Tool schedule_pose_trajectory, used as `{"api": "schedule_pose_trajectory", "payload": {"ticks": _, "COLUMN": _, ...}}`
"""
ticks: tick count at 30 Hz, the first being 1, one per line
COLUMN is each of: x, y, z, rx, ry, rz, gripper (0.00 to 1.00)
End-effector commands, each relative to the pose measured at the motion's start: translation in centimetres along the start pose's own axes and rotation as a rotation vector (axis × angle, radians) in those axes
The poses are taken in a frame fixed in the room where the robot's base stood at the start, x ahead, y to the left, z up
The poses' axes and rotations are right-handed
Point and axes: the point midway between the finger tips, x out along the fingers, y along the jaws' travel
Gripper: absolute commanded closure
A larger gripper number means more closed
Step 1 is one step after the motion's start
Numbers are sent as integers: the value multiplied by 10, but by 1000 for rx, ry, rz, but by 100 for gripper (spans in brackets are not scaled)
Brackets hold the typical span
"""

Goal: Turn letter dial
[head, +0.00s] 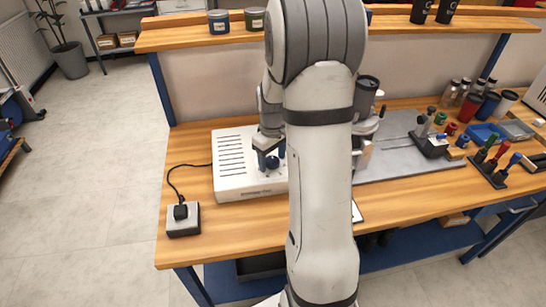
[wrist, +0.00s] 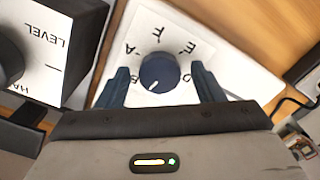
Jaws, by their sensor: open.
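The letter dial (wrist: 159,72) is a round dark blue knob on a white plate (wrist: 150,25) marked with letters, among them A, B, E and F. Its white mark points to the lower left in the wrist view, near the B. My gripper (wrist: 160,85) is open, with one blue finger on each side of the dial and a narrow gap on both sides. In the head view my gripper (head: 271,152) is over the front right part of the white machine (head: 238,182), at the blue dial (head: 272,163). My arm hides the machine's right end.
A dark knob (wrist: 8,62) beside the word LEVEL is close on the left in the wrist view. A small grey box (head: 183,220) with a black plug and cable stands left of the machine. Marker holders (head: 498,172) and cups stand at the right.

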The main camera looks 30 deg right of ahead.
Motion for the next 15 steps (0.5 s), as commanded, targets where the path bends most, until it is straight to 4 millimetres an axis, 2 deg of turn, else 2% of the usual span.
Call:
{"api": "schedule_pose_trajectory", "payload": {"ticks": 2, "x": 0, "y": 0, "z": 0, "rx": 0, "ry": 0, "rz": 0, "gripper": 43}}
{"api": "schedule_pose_trajectory", "payload": {"ticks": 15, "x": 0, "y": 0, "z": 0, "rx": 1, "ry": 0, "rz": 0, "gripper": 79}}
